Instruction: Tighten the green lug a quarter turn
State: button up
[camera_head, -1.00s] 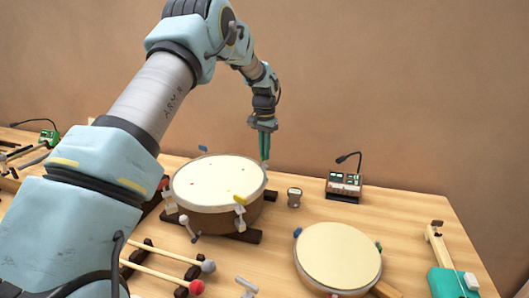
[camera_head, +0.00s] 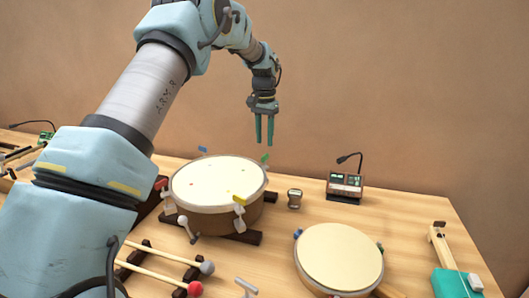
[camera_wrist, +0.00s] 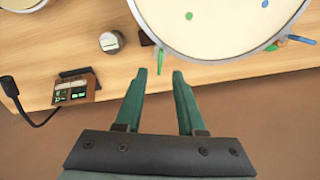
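The green lug (camera_head: 265,158) stands at the back right of the large drum's rim (camera_head: 233,204). In the wrist view the green lug (camera_wrist: 160,58) is a thin upright sliver beside the drum edge, seen between and beyond my fingertips. My gripper (camera_head: 264,143) points down just above the lug, with two teal fingers apart and nothing between them. In the wrist view my gripper (camera_wrist: 160,71) is open too. A blue lug (camera_head: 203,149) shows at the drum's back left, and a yellow one (camera_head: 239,199) at its front.
A small grey-topped jar (camera_head: 294,198) and a device with a bent microphone (camera_head: 345,186) stand right of the drum. A smaller drum (camera_head: 339,258) is at front right. Mallets (camera_head: 160,275) lie on a rack in front. The wall is behind the table.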

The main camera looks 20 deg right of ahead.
aim_at(265, 155)
notch_tip(265, 155, up, 5)
jog(key=shift+r+b, duration=0.15)
jog(key=shift+b, duration=0.2)
jog(key=shift+a, duration=0.1)
jog(key=s+a+f+n, duration=0.1)
jog(key=a+n, duration=0.1)
jog(key=a, duration=0.9)
jog(key=s+a+f+n, duration=0.1)
jog(key=s+a+n, duration=0.15)
jog(key=a, duration=0.75)
jog(key=s+a+f+n, duration=0.2)
jog(key=s+a, duration=0.6)
jog(key=a, duration=0.1)
jog(key=s+a+f+n+t, duration=0.1)
jog(key=s+a+f+n, duration=0.2)
jog(key=s+a, duration=0.6)
jog(key=shift+s+a+t, duration=0.3)
jog(key=shift+a, duration=0.1)
jog(key=shift+w+n, duration=0.15)
jog(key=shift+n, duration=0.1)
